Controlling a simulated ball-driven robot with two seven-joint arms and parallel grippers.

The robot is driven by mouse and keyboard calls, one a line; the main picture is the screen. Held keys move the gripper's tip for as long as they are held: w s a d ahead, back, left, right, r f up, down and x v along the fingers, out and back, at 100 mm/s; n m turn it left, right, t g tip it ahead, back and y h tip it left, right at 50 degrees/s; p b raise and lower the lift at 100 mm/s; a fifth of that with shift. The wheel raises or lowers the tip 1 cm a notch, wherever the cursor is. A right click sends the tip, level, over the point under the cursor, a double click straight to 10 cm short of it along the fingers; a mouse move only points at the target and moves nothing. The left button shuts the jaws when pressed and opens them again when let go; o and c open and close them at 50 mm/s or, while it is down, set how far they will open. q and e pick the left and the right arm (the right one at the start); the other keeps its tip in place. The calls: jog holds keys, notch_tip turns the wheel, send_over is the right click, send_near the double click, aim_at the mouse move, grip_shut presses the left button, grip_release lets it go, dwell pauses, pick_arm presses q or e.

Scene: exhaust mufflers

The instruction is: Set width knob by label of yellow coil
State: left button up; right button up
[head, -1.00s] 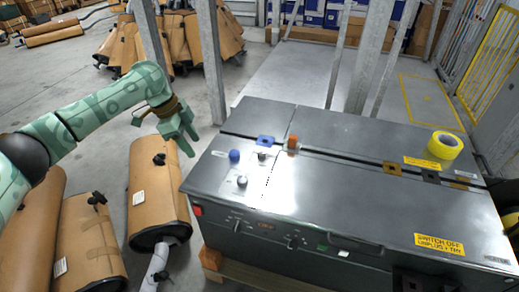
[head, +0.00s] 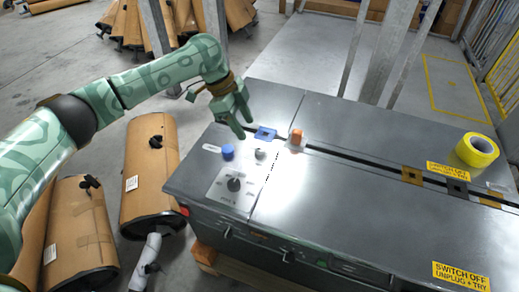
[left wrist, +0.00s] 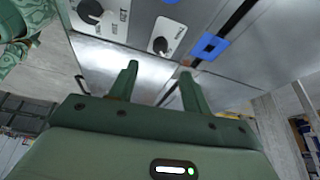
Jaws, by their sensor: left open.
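The black width-type knob (head: 234,184) sits on a pale dial plate on the left part of the grey machine top; in the left wrist view a large black knob (left wrist: 90,11) shows on its white scale. A smaller knob (head: 260,154) sits behind it, and in the left wrist view a small black knob (left wrist: 160,45) lies beyond my fingers. The yellow coil (head: 477,149) lies on the right of the machine; its label cannot be read. My left gripper (head: 243,115) is open and empty, above the machine's far left area near the blue square. My right gripper does not show.
The machine top (head: 340,200) has a blue cap (head: 227,152), a blue square plate (head: 265,133) and an orange block (head: 297,136) near the knobs. A dark slot runs across it. Wrapped mufflers (head: 150,170) stand left of the machine. A metal post rises behind.

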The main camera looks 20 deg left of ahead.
aim_at(258, 151)
pick_arm(q)
jog(key=b+x, duration=0.2)
jog(key=x, duration=0.3)
jog(key=shift+f, duration=0.35)
jog(key=b+x, duration=0.2)
jog(key=x, duration=0.2)
jog(key=shift+d+f, duration=0.25)
jog(key=shift+f, duration=0.05)
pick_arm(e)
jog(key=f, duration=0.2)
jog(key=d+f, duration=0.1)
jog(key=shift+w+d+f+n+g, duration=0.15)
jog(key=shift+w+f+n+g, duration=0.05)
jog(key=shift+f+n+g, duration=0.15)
pick_arm(q)
jog(key=c, duration=1)
